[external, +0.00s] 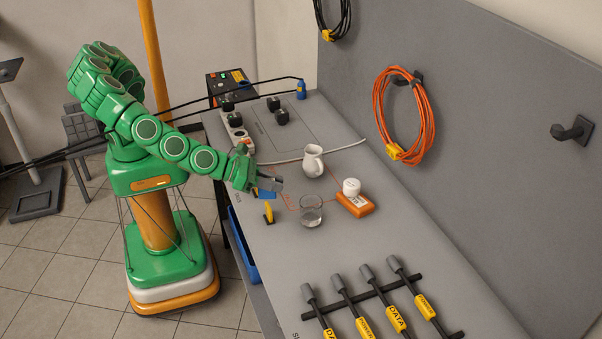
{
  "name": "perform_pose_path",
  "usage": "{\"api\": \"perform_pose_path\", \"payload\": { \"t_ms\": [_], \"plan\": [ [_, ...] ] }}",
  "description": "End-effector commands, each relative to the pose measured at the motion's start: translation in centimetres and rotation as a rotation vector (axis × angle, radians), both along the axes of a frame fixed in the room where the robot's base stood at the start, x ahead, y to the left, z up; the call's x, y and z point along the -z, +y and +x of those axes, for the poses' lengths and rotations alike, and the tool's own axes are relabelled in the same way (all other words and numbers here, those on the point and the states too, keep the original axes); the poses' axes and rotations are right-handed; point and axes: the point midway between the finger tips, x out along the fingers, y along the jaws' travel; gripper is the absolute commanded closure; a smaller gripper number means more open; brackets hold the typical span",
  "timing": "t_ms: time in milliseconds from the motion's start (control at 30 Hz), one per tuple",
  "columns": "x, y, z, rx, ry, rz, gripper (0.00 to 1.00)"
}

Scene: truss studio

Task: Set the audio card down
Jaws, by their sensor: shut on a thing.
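My gripper (270,184) is over the grey bench top, near its front edge on the robot's side. It is shut on a small blue flat piece (266,195), which I take to be the audio card. The card shows just below the fingers and is partly covered by them. I cannot tell from this view whether its lower edge touches the bench. A small yellow upright piece (269,212) stands just in front of it.
A white jug (313,160), a clear glass (311,211) and an orange box (355,205) with a white jar (351,187) stand right of my gripper. A white cable (325,152) lies behind. Labelled cables (371,318) lie in front. Bare bench (300,255) lies between.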

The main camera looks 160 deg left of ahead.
Motion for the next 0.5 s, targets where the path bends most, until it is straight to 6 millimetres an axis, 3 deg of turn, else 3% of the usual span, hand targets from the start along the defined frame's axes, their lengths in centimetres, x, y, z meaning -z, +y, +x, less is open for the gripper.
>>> {"api": "perform_pose_path", "payload": {
  "t_ms": [100, 500],
  "plan": [
    [0.0, -0.1, 2.0, 0.033, -0.002, -0.001, 1.00],
    [1.0, 1.0, 5.2, 0.053, -0.003, 0.001, 1.00]
  ]
}}
